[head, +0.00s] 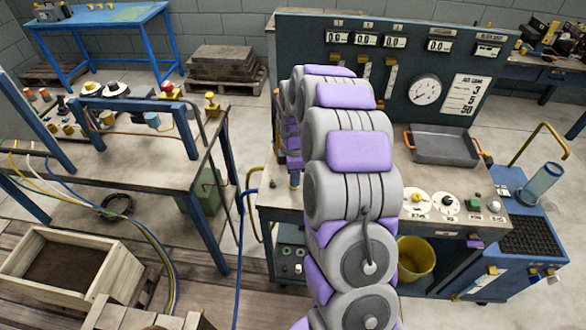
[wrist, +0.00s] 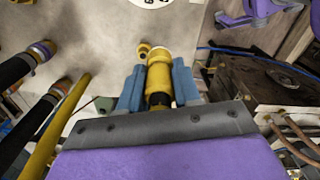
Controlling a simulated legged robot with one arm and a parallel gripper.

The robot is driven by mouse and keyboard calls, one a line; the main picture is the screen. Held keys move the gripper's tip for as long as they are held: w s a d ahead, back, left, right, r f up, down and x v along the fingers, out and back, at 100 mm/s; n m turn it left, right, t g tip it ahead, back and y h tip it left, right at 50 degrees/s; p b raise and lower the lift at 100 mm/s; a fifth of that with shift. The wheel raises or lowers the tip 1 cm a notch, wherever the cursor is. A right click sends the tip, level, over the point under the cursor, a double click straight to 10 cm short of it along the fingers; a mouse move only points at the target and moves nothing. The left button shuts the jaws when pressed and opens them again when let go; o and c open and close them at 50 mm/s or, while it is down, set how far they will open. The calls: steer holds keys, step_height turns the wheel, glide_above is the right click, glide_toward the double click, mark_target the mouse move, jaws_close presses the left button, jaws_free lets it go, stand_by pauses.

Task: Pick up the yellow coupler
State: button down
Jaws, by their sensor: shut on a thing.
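The yellow coupler (wrist: 158,78) is a yellow cylinder with a pale far end and a dark near end, in the middle of the wrist view. My gripper (wrist: 158,66) has its two blue fingers on either side of the coupler and is shut on it. In the head view my own grey and purple arm covers the middle, and I cannot make out the gripper or the held coupler there.
A small yellow piece (wrist: 143,48) shows just beyond the coupler. Dark hoses and a yellow bar (wrist: 60,120) lie left in the wrist view. A grey tray (head: 442,158) and dial panel (head: 400,65) stand right of my arm; a hose bench (head: 130,150) stands left.

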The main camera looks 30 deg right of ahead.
steer(key=s+a+r+p, duration=0.1)
steer(key=s+a, duration=0.3)
steer(key=s, duration=0.8)
steer(key=shift+s+a+r+p, duration=0.15)
steer(key=shift+s+a+p, duration=0.2)
steer(key=shift+p, duration=0.4)
steer(key=shift+w, duration=0.15)
